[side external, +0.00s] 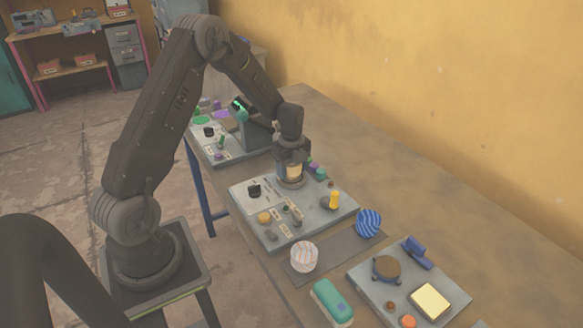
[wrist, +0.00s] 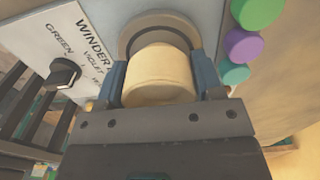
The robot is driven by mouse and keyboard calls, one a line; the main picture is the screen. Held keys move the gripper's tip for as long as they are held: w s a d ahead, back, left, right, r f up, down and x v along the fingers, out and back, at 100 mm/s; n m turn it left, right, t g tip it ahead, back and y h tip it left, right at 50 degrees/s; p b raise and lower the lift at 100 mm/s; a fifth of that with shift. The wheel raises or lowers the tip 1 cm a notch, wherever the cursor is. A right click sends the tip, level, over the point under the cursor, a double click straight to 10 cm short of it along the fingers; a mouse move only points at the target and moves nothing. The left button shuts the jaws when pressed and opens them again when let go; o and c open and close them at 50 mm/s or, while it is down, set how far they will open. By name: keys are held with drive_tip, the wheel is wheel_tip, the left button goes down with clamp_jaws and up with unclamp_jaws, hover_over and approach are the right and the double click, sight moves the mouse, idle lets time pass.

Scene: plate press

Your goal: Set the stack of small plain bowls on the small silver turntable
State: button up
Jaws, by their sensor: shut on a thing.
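My gripper (wrist: 160,85) is shut on a stack of small plain cream bowls (wrist: 160,75), with one blue finger on each side. The stack also shows in the side external view (side external: 294,171), partly hidden by the gripper. The small silver turntable (wrist: 137,36) shows as a grey ring directly behind and below the stack. It also shows in the side external view (side external: 291,184), under the stack. The stack is over the turntable and very close to it; I cannot tell whether they touch.
The turntable is on a grey panel (side external: 245,200) with a black knob (side external: 254,191), a yellow peg (side external: 334,199) and several coloured pieces beside it. A white striped bowl (side external: 304,257) and a blue striped bowl (side external: 369,222) are on a dark mat (side external: 337,250) nearby.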

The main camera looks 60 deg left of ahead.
drive_tip(key=o, duration=1.1)
drive_tip(key=shift+c, duration=0.2)
wheel_tip(320, 180, up, 14)
drive_tip(key=shift+f, duration=0.1)
